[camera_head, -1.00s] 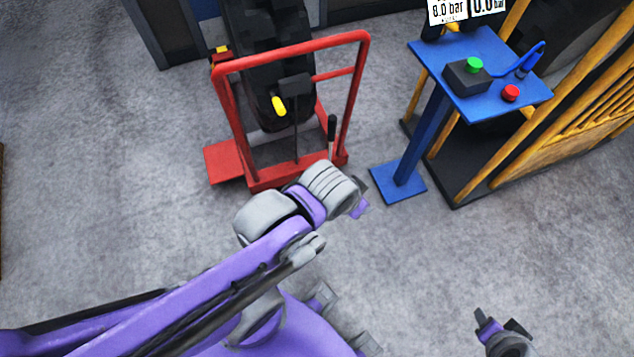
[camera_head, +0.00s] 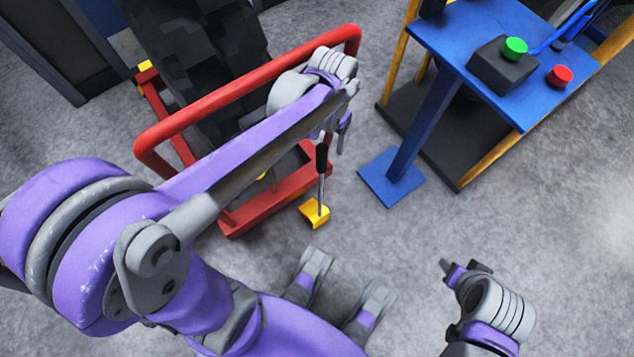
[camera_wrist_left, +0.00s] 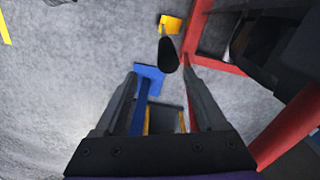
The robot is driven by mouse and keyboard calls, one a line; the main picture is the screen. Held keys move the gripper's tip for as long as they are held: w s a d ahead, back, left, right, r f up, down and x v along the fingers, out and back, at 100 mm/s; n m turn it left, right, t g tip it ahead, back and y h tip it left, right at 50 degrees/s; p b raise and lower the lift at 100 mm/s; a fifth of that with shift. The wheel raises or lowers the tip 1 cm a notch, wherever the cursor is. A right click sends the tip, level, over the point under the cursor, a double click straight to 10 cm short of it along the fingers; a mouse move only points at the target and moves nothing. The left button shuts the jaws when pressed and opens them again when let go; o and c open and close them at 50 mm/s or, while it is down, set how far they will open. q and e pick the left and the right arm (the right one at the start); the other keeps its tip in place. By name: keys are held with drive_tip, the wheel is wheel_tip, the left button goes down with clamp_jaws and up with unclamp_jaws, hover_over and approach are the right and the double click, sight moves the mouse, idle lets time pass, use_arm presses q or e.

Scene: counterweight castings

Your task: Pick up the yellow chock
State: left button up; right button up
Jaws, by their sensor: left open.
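The yellow chock (camera_head: 315,213) lies on the floor at the front right corner of the red cart (camera_head: 262,211). A thin rod rises from it to a black grip (camera_head: 321,157). My left gripper (camera_head: 342,133) is open, close to the grip, and partly hidden by its own wrist. In the left wrist view the chock (camera_wrist_left: 171,24) is beyond the fingertips, and the black grip (camera_wrist_left: 167,56) shows at the gap between the fingertips (camera_wrist_left: 160,68), nearer the right one. I cannot tell whether they touch. My right gripper (camera_head: 466,268) is low at the right, away from the chock.
The red cart's rail (camera_head: 240,85) and a large black tyre-like part (camera_head: 190,50) stand behind my left arm. A blue stand (camera_head: 430,115) with green and red buttons is to the right, its foot (camera_head: 391,178) on the floor. Bare grey floor lies between.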

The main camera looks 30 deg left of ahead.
sight(326, 149)
use_arm(q)
drive_tip(key=shift+a, duration=0.25)
drive_tip(key=shift+f, duration=0.15)
wheel_tip(326, 149, down, 5)
drive_tip(key=shift+s+d+r+b, duration=0.1)
drive_tip(key=shift+b, duration=0.6)
drive_tip(key=shift+a+f+b, duration=0.25)
drive_tip(key=shift+f+b, duration=0.25)
drive_tip(key=shift+f, duration=0.9)
drive_tip(key=shift+a+f+b, duration=0.2)
drive_tip(key=shift+f+b, duration=0.25)
drive_tip(key=shift+f, duration=0.9)
use_arm(e)
drive_tip(key=f, duration=0.4)
drive_tip(key=shift+a, duration=0.2)
use_arm(q)
clamp_jaws()
